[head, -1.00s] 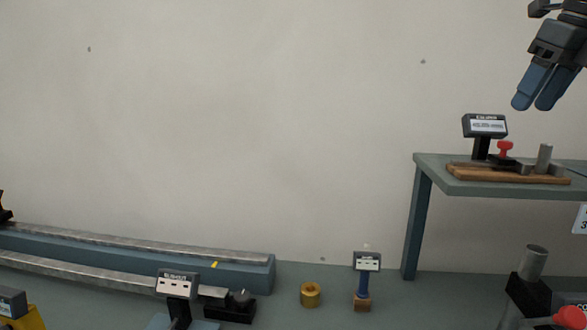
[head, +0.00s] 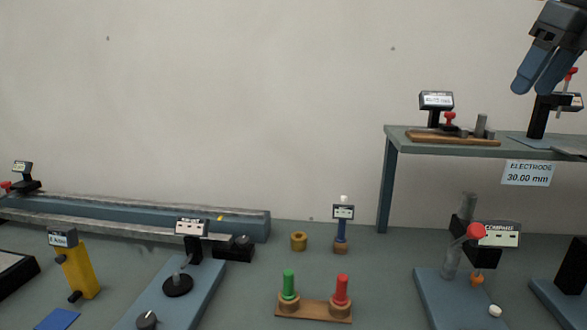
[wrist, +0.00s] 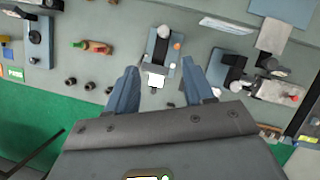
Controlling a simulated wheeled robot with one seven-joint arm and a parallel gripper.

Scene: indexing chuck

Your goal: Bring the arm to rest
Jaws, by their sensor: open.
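My gripper (head: 540,80) shows at the top right of the head view, raised in front of the wall near the raised shelf. Its two blue fingers point down and to the left. In the wrist view the two fingers of my gripper (wrist: 170,92) stand apart with nothing between them. Below them lies a bench with fixtures, at some distance. The rest of the arm is cut off by the edge of the head view.
The raised shelf (head: 450,148) carries a small display on a wooden base (head: 455,138). On the bench stand a holder with green and red pegs (head: 312,308), a yellow stand (head: 78,268), a brass ring (head: 298,241) and a long rail (head: 150,215). The wall area left of my gripper is clear.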

